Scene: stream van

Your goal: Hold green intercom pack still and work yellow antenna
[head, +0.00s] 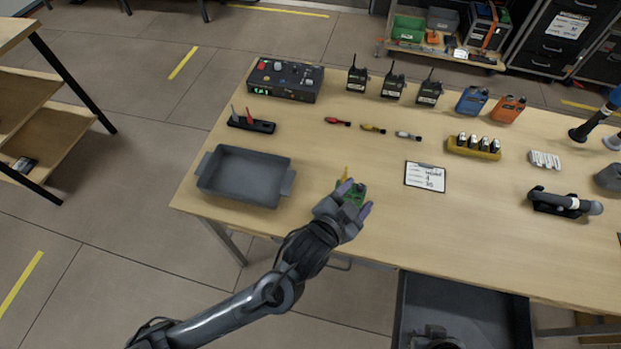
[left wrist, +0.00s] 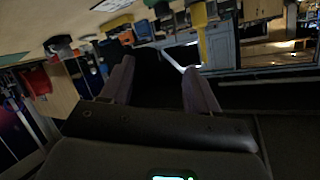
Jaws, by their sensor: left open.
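The green intercom pack (head: 354,194) is near the table's front edge, partly hidden by my left gripper. Its thin yellow antenna (head: 346,174) points up from its far side. My left gripper (head: 355,198) is open, with its two purple-grey fingers on either side of the pack; I cannot tell whether they touch it. The left wrist view is dark and shows the fingers apart (left wrist: 160,82). A yellow upright piece (left wrist: 201,46) stands by the right fingertip there, perhaps the antenna.
A grey tray (head: 205,180) sits left of the pack, and a clipboard card (head: 425,177) lies to its right. Coloured connectors (head: 373,128), black radios (head: 392,84) and a yellow battery holder (head: 473,148) stand farther back. Bare tabletop lies around the pack.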

